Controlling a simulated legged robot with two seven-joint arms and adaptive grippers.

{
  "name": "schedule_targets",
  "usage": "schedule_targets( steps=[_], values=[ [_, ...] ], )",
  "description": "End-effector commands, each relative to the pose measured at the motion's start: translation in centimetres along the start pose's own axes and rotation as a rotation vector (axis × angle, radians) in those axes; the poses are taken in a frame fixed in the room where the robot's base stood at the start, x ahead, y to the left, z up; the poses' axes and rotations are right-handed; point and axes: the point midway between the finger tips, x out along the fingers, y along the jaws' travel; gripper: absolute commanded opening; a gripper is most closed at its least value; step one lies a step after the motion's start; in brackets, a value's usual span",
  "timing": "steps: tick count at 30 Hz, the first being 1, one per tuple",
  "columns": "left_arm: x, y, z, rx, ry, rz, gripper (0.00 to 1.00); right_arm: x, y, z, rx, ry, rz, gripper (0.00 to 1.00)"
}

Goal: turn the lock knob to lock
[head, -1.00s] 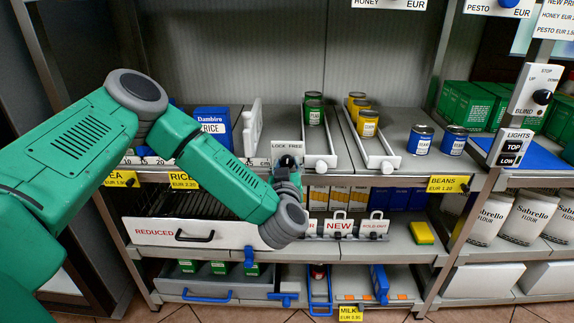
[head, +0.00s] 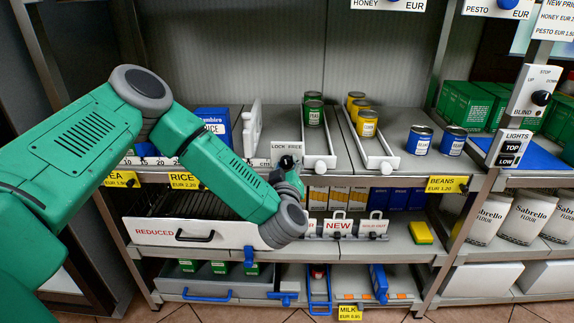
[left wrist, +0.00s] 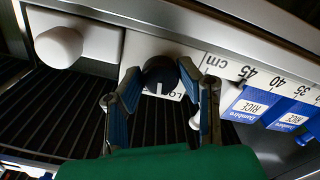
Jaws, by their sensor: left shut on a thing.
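The lock knob (left wrist: 160,72) is a dark round knob on a white plate (left wrist: 141,48) at the front edge of the shelf. In the left wrist view my left gripper (left wrist: 161,76) has one finger on each side of the knob and is shut on it. In the head view the plate (head: 285,147) is lettered LOCK and FREE, and my left gripper (head: 288,166) is up against it, hiding most of the knob. My right gripper is not in view.
A white round knob (left wrist: 58,46) sits beside the plate. Blue rice boxes (head: 213,124) stand behind the shelf edge. Cans in white channels (head: 319,150) stand to the right. The REDUCED drawer (head: 197,233) and hanging NEW tags (head: 338,226) lie below my wrist.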

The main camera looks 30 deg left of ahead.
Motion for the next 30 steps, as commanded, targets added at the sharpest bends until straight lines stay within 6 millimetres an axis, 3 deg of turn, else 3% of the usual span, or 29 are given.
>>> schedule_targets(
  steps=[15, 30],
  values=[
    [0.21, 0.02, -0.19, -0.439, 0.007, 0.002, 0.02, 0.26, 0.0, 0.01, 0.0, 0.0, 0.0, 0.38],
    [0.19, 0.01, -0.19, -0.608, 0.006, 0.001, 0.02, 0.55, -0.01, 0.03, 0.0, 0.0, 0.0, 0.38]
  ],
)
